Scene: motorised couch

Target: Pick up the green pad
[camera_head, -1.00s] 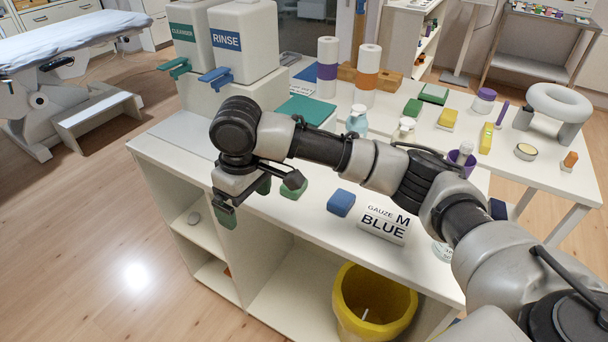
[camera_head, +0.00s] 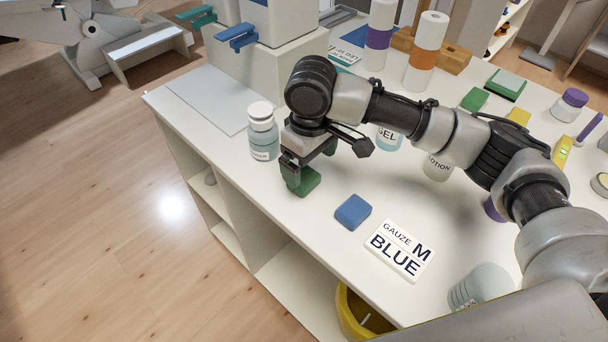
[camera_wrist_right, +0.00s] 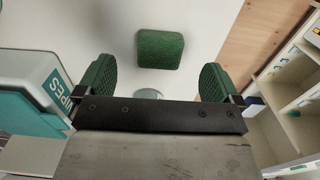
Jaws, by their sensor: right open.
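The green pad (camera_head: 307,183) lies on the white tabletop (camera_head: 318,230), left of the blue pad (camera_head: 352,211). My right gripper (camera_head: 308,163) is over the green pad in the head view and partly covers it. In the right wrist view the green pad (camera_wrist_right: 160,49) shows whole, lined up with the gap between the two green-faced fingers and beyond their tips. My right gripper (camera_wrist_right: 156,82) is open and empty there. Whether a finger touches the pad cannot be told. My left gripper is not in view.
A white-capped bottle (camera_head: 262,132) stands close left of my right gripper. Gel (camera_head: 389,137) and lotion (camera_head: 438,166) bottles stand behind my arm. A "GAUZE M BLUE" sign (camera_head: 400,250) lies to the right. A yellow bin (camera_head: 355,318) is below the front edge.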

